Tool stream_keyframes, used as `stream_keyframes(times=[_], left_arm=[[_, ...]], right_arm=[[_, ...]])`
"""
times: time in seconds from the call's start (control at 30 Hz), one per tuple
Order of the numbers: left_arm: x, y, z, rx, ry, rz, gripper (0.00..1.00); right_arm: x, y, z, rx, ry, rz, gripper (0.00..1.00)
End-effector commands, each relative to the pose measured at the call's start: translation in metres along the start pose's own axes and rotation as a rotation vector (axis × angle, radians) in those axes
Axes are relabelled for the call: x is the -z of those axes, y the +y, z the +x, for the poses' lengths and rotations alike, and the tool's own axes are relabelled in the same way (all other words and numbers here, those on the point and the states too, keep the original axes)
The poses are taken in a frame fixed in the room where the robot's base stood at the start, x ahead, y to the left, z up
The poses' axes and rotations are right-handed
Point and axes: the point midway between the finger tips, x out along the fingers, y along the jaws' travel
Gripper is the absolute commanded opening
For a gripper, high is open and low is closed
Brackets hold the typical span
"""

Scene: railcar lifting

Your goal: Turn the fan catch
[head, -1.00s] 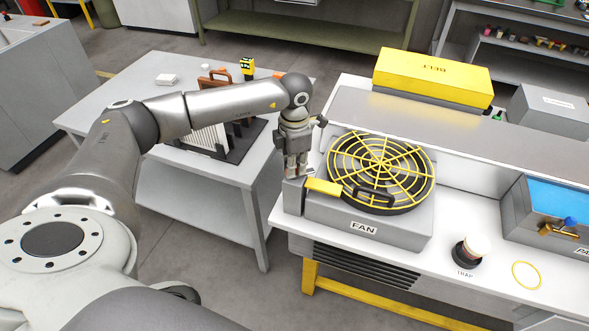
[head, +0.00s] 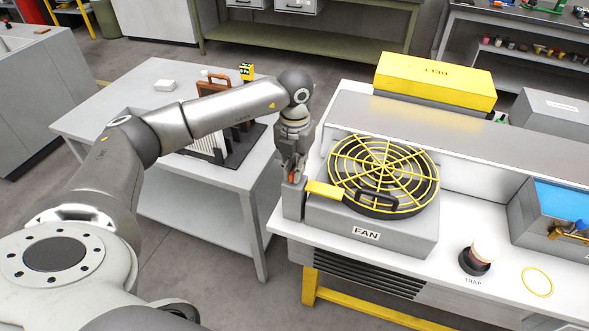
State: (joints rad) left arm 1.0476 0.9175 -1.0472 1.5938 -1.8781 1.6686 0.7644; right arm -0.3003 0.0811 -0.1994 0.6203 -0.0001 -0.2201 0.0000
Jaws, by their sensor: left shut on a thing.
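The fan (head: 384,172) is a round black unit with a yellow wire guard and a black handle, set on a grey base labelled FAN. A yellow block (head: 325,190) lies at the guard's left edge. A grey post (head: 293,206) stands at the base's left end. My left gripper (head: 293,180) points down just above this post. It is shut on a small orange-red part, seemingly the fan catch (head: 295,176), which the fingers mostly hide. My right gripper is not in view.
A yellow BELT box (head: 435,80) stands behind the fan. A trap (head: 476,258), a yellow ring (head: 537,282) and a grey box with a blue top (head: 568,205) are to the right. A grey table (head: 105,118) stands left, with a gap between it and the bench.

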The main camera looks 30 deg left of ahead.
Motion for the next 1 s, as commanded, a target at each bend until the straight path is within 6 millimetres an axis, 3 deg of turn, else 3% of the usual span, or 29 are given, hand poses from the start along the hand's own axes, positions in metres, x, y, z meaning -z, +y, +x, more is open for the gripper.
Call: stream_keyframes(times=[0.67,0.7,0.87,1.0], left_arm=[[-0.0025,0.0006,-0.0032,0.002,-0.009,-0.071,0.0],[-0.0026,0.0006,-0.0033,0.002,-0.009,-0.071,0.12],[-0.0018,0.0005,-0.0023,0.001,-0.006,-0.069,0.32],[-0.0012,0.0002,-0.0015,0.001,-0.004,-0.067,0.32]], right_arm=[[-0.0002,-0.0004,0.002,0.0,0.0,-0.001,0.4],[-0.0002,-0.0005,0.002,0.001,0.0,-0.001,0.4],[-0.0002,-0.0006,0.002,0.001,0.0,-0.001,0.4],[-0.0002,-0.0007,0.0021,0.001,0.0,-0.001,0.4]])
